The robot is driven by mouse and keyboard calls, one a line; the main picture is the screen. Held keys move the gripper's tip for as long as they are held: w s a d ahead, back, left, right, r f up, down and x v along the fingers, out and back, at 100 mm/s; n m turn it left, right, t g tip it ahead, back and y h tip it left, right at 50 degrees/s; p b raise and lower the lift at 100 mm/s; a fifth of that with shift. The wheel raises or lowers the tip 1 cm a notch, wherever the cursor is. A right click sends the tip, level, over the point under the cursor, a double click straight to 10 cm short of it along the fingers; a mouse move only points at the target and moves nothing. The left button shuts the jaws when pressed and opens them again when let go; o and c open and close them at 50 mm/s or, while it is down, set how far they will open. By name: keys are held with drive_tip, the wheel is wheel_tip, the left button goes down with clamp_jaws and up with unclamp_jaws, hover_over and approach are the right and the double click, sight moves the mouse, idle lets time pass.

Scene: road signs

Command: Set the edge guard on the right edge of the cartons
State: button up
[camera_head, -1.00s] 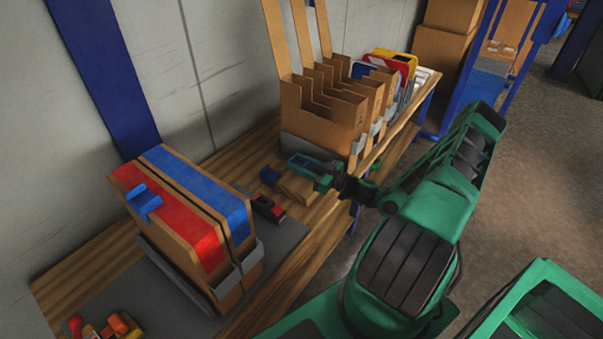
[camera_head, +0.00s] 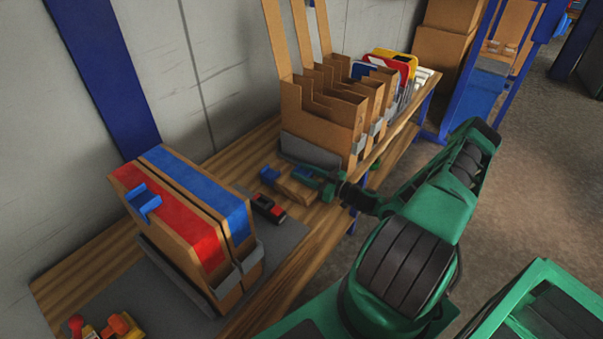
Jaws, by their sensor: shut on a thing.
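Two upright cartons stand pressed side by side on the bench at left, one with red tape (camera_head: 190,222) and one with blue tape (camera_head: 205,190). A blue clip-like piece (camera_head: 143,202) sits on top of the red-taped carton. My gripper (camera_head: 306,178) is low over the bench, to the right of the cartons and apart from them. It is shut at a tan piece (camera_head: 292,191), which looks like the edge guard. The fingertips and the exact grip are small and partly hidden by my wrist.
A cardboard divider rack (camera_head: 320,115) stands right behind my gripper, with coloured signs (camera_head: 395,65) beyond it. A small red and black object (camera_head: 268,208) and a small blue one (camera_head: 269,175) lie between cartons and gripper. Orange and yellow items (camera_head: 118,327) lie at the bench's near left.

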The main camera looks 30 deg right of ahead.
drive_tip(key=o, duration=1)
drive_tip(key=shift+o, duration=0.2)
